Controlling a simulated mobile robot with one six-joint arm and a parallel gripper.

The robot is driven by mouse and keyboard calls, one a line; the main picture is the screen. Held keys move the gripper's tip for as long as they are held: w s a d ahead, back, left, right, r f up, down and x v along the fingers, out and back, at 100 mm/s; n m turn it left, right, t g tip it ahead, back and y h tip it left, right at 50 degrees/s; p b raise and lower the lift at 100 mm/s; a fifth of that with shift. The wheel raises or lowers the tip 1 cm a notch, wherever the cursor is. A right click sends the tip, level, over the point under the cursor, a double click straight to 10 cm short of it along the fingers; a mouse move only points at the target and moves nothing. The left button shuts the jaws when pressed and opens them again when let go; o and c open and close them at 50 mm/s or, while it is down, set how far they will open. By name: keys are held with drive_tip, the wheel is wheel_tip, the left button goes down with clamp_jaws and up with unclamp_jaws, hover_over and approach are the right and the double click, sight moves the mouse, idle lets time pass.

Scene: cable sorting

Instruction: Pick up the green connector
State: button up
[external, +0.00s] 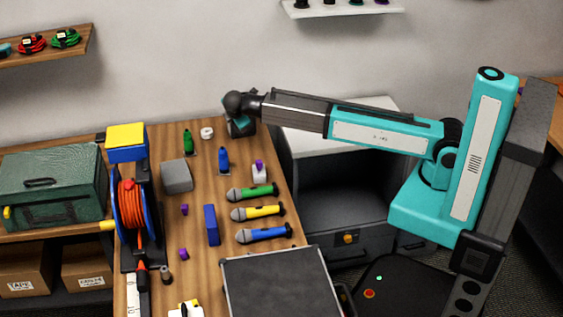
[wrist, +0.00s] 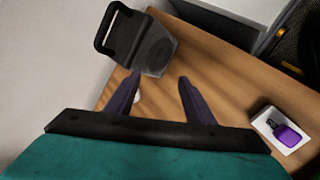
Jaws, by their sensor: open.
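The green connector (external: 188,142) appears to be the small green upright piece near the back of the wooden table in the external view, left of a white roll. It is not visible in the wrist view. My gripper (wrist: 160,76) is open, with two dark fingers apart and nothing between them. In the external view the arm's end is over the back right corner of the table, to the right of the green connector and apart from it. The fingertips are hard to make out there.
A blue piece (external: 223,160) and a purple piece on a white block (external: 259,174) stand nearby; the purple one (wrist: 288,134) also shows in the wrist view. A dark handled object (wrist: 140,40) is beyond my fingers. A grey box (external: 176,175), microphones (external: 255,192) and an orange reel (external: 132,205) share the table.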

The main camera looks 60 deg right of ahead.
drive_tip(key=w+a+n+t+h, duration=0.1)
drive_tip(key=w+a+n+t, duration=0.1)
drive_tip(key=a+n, duration=0.3)
drive_tip(key=w+a+r+n+t+h, duration=0.1)
drive_tip(key=w+a+n+t, duration=0.2)
drive_tip(key=a+n+t, duration=0.1)
drive_tip(key=w+a+n+t+h+b, duration=0.1)
drive_tip(key=w+a+n+t, duration=0.2)
drive_tip(key=a+n, duration=0.3)
drive_tip(key=shift+w+a+r+n+t+h, duration=0.25)
drive_tip(key=shift+a+t, duration=0.25)
drive_tip(key=shift+a, duration=0.45)
drive_tip(key=shift+s+f, duration=0.1)
drive_tip(key=shift+f, duration=0.1)
drive_tip(key=p, duration=0.2)
approach(188, 139)
drive_tip(key=shift+x, duration=1.2)
drive_tip(key=shift+w+d+f, duration=0.1)
drive_tip(key=shift+w+d, duration=0.25)
drive_tip(key=shift+w+d, duration=0.1)
drive_tip(key=shift+w, duration=0.05)
drive_tip(key=shift+p+x, duration=1.05)
drive_tip(key=shift+x, duration=1.95)
